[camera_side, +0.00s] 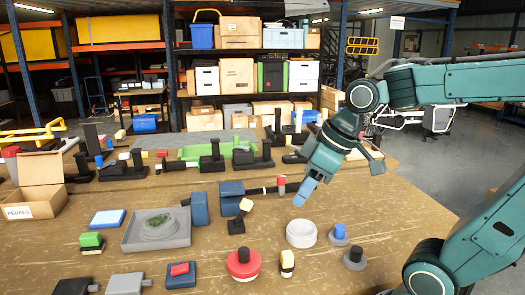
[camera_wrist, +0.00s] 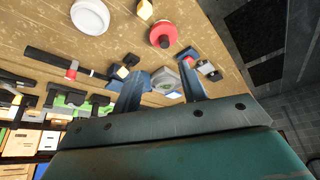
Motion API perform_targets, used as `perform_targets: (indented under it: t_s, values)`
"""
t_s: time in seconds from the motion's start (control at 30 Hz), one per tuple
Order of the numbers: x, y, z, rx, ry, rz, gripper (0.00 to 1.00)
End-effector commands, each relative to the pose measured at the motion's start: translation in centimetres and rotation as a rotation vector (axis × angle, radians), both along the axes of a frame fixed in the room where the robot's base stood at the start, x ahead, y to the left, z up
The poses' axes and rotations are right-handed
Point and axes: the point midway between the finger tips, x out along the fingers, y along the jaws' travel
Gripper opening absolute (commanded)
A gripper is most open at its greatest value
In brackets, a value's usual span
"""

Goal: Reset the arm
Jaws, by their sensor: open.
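My gripper (camera_side: 303,190) hangs above the right half of the wooden workbench (camera_side: 400,215) in the side view, at the end of my teal arm, with its blue fingers pointing down and slightly left. In the wrist view my gripper (camera_wrist: 161,80) shows two blue fingers spread apart. They hold nothing. The grey tray (camera_wrist: 167,90) shows beyond the gap between them. In the side view the fingers appear over the bench just right of a dark hammer-like tool (camera_side: 263,190); I cannot tell the exact height, but no contact shows.
A white ring (camera_side: 301,241) and a red round knob (camera_side: 243,268) stand in front of the gripper. The grey tray (camera_side: 130,240), a cardboard box (camera_side: 45,207) and several small blocks are at left. Black fixtures line the back. The bench's right edge is mostly clear.

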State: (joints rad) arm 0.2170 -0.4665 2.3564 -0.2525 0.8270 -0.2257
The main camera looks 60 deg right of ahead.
Motion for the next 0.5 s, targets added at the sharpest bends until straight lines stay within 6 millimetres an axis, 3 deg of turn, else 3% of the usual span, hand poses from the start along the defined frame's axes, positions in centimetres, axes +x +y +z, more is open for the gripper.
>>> perform_targets:
  t_s: [0.2,0.5]
  values:
    - [-4.0,0.7,0.0,0.003,-0.027,-0.116,0.42]
    - [-6.8,0.5,-0.5,0.022,-0.048,-0.22,0.42]
